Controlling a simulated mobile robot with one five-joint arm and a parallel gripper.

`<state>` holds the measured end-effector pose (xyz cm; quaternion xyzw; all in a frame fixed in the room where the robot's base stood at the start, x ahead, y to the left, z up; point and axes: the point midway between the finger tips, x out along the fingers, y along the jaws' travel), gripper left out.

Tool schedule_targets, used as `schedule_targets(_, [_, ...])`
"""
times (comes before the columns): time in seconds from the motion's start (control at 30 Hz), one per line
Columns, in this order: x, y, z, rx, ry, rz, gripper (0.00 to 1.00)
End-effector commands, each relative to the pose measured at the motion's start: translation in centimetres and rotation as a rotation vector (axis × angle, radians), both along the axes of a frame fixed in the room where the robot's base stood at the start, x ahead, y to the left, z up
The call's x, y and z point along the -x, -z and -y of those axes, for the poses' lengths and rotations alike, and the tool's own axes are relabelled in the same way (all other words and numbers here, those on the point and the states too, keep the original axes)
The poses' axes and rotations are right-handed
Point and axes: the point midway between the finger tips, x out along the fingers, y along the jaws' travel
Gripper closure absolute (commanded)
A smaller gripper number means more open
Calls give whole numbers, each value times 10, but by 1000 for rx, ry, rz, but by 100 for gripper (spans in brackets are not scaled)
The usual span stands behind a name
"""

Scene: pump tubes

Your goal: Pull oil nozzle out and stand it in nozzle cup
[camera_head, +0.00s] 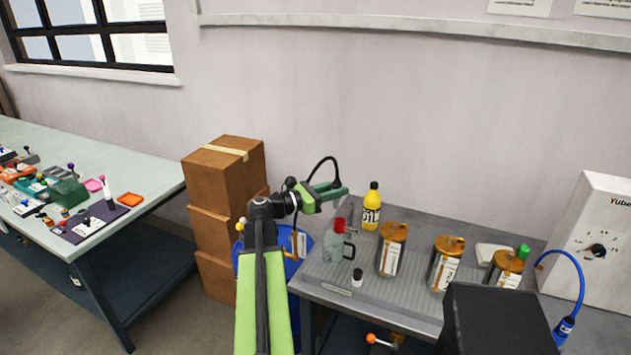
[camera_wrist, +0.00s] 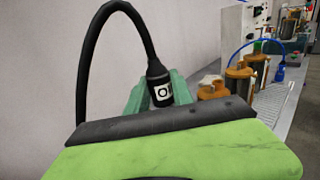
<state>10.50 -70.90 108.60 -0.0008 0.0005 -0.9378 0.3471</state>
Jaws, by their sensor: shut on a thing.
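My gripper (camera_head: 336,190) is raised above the left end of the grey bench, with its green fingers level and pointing right. It is shut on the black oil nozzle (camera_wrist: 159,84), which has a white label and a looping black hose (camera_wrist: 97,32). The hose also arcs over the gripper in the head view (camera_head: 322,161). The nozzle's lower end is hidden behind the gripper in the wrist view. A small black-topped white cylinder (camera_head: 356,281) stands on the bench front; I cannot tell if it is the nozzle cup.
A clear jug (camera_head: 334,247) with red at its top stands below the gripper. A yellow oil bottle (camera_head: 370,214) and brown canisters (camera_head: 390,257) stand to its right. Cardboard boxes (camera_head: 222,166) and a blue drum (camera_head: 301,275) stand left.

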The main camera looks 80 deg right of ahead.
Motion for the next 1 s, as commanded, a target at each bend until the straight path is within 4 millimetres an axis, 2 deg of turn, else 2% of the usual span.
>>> schedule_targets(0.23, [3, -2, -1, 0, 3, 0, 100])
schedule_targets(0.4, [13, -28, 1, 1, 3, 1, 100])
schedule_targets(0.77, [14, -19, 1, 0, 3, 0, 100])
schedule_targets(1.0, [14, 1, 1, 0, 3, 0, 100])
